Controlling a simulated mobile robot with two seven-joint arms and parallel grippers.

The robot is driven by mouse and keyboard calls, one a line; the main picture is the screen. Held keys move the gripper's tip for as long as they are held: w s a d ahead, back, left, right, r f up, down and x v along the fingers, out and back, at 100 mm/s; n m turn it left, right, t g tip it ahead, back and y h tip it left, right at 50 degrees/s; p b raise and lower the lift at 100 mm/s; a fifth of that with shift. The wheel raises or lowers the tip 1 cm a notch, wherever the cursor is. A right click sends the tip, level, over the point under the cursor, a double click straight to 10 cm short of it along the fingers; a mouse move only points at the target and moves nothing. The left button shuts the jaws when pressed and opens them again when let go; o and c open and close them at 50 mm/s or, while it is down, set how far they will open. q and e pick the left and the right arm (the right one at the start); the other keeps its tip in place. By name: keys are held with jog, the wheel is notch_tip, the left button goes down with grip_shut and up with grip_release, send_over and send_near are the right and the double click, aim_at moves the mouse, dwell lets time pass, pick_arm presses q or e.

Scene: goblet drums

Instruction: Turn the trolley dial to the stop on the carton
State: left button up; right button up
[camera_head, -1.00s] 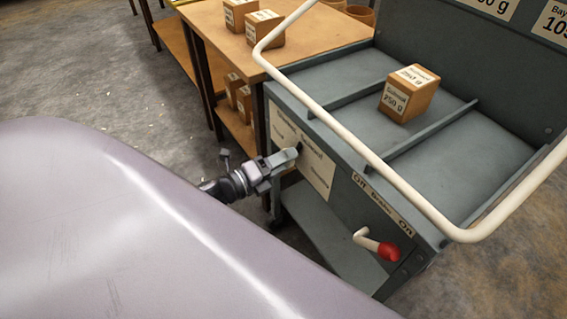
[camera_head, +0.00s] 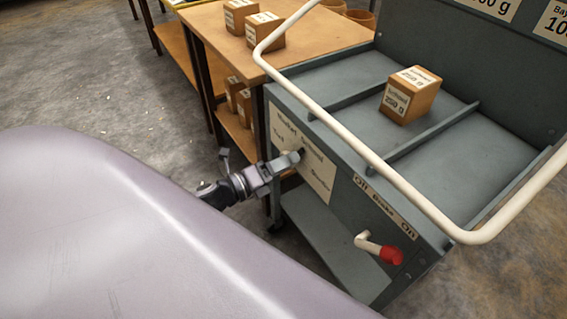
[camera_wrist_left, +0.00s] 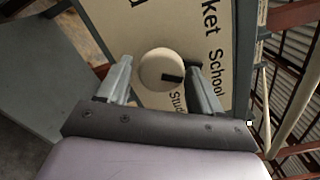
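The trolley (camera_head: 430,160) is grey with a cream rail, and a cream dial plate (camera_head: 318,176) is on its side. Words including "Market", "School", "Yard" and one like "Studio" stand around the plate. The round cream dial (camera_wrist_left: 160,68) has a dark mark pointing right in the left wrist view. My left gripper (camera_head: 294,157) is at the plate and mostly hides the dial in the head view. In the left wrist view its fingers (camera_wrist_left: 160,80) stand either side of the dial, with a gap visible at the left. The carton (camera_head: 409,95), a wooden block labelled 250 g, stands in the tray; its upper word is unclear. My right gripper is out of view.
A brake lever with a red end (camera_head: 390,254) sticks out below the "Off Brake On" label (camera_head: 384,205). A wooden table (camera_head: 215,22) with blocks (camera_head: 265,30) stands behind the trolley. The cream rail (camera_head: 375,160) runs above the dial plate.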

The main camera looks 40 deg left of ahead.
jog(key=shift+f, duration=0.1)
pick_arm(q)
jog(key=shift+p+v, duration=0.3)
jog(key=shift+v, duration=3.3)
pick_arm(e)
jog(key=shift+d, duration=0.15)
